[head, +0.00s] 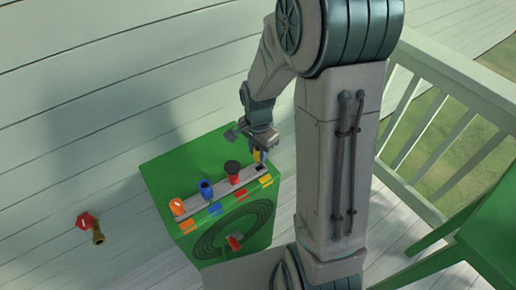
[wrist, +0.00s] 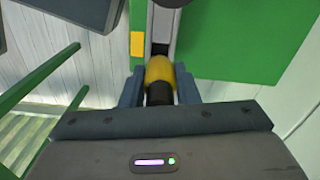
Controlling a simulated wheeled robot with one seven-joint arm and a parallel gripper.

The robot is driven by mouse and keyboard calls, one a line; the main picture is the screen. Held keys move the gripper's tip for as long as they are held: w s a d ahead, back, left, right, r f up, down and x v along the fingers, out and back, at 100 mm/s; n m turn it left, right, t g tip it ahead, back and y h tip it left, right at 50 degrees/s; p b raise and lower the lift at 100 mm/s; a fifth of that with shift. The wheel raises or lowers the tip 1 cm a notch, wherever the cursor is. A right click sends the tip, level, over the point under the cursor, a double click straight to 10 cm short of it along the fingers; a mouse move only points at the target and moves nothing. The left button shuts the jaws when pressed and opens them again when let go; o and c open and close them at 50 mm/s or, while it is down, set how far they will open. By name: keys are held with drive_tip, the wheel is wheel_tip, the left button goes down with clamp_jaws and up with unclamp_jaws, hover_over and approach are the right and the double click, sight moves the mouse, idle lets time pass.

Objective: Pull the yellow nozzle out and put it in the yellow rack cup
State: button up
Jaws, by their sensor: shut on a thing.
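My gripper (head: 259,152) is shut on the yellow nozzle (head: 257,156) above the right end of the grey rack strip on the green box. In the wrist view the nozzle (wrist: 159,69) sits between the two fingers (wrist: 159,88), with its dark end toward my palm. A dark square opening (head: 261,168), by the yellow label (head: 266,180), is just in front of the nozzle. It also shows in the wrist view (wrist: 160,49), right beyond the nozzle's tip. I cannot tell whether the tip is inside an opening or clear of it.
Orange (head: 177,206), blue (head: 205,189) and red (head: 232,172) pieces stand along the strip on the green box (head: 165,165). A coiled hose (head: 262,215) is on the box's front. A red-handled tap (head: 85,220) is left. A green chair (head: 480,235) and railing are right.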

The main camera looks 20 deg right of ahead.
sight(258, 160)
drive_tip(key=shift+f+b, duration=0.35)
drive_tip(key=shift+f, duration=0.45)
drive_tip(key=shift+f+b, duration=1.45)
drive_tip(key=shift+f, duration=0.1)
idle(1.1)
drive_tip(key=o, duration=1.1)
wheel_tip(258, 160, up, 14)
drive_tip(key=shift+f+p, duration=0.2)
drive_tip(key=shift+p, duration=0.6)
drive_tip(key=shift+r, duration=0.15)
